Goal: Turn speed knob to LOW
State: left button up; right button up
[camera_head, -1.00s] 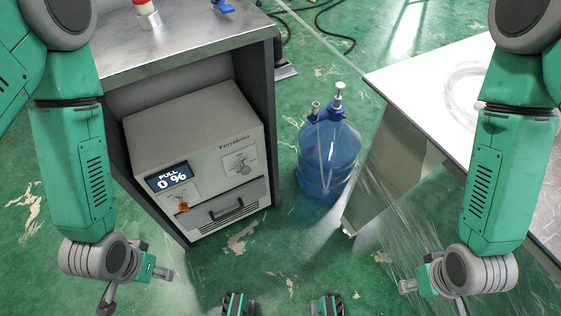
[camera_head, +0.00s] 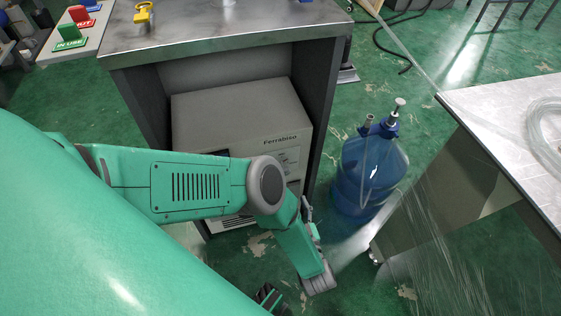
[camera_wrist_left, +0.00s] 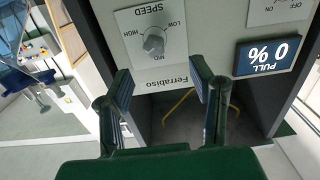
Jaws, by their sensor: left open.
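The speed knob (camera_wrist_left: 154,42) is a small grey knob on a white panel, upside down in the left wrist view. LOW is printed up and right of it, HIGH to its left and MID below. I cannot tell clearly which mark it points to. My left gripper (camera_wrist_left: 162,80) is open and empty, its two fingers apart, with the knob beyond the gap and not touched. In the head view the grey machine (camera_head: 240,110) stands in a metal bench, and my left arm hides most of its front, including the knob.
The machine's display (camera_wrist_left: 268,52) reads 0 %. A blue water jug (camera_head: 368,170) stands right of the bench (camera_head: 225,35). A white-topped table (camera_head: 500,110) is further right. A yellow item (camera_head: 144,13) lies on the bench top.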

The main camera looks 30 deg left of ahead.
aim_at(288, 173)
pick_arm(q)
jog(key=b+x, duration=0.7)
jog(key=x, duration=0.4)
jog(key=shift+w+f, duration=0.15)
jog(key=shift+w, duration=0.2)
jog(key=shift+w+a+b, duration=0.25)
jog(key=shift+a+b, duration=0.05)
jog(key=shift+b, duration=0.05)
jog(key=shift+w+d+r, duration=0.1)
jog(key=shift+w+r, duration=0.05)
jog(key=shift+r, duration=0.1)
jog(key=shift+w+d+r, duration=0.1)
jog(key=shift+d+r, duration=0.3)
jog(key=shift+d, duration=0.2)
jog(key=shift+a+f, duration=0.25)
jog(key=shift+a, duration=0.35)
grip_shut()
jog(key=shift+a, duration=0.15)
jog(key=shift+d, duration=0.4)
pick_arm(e)
notch_tip(288, 173, down, 9)
jog(key=d, duration=0.2)
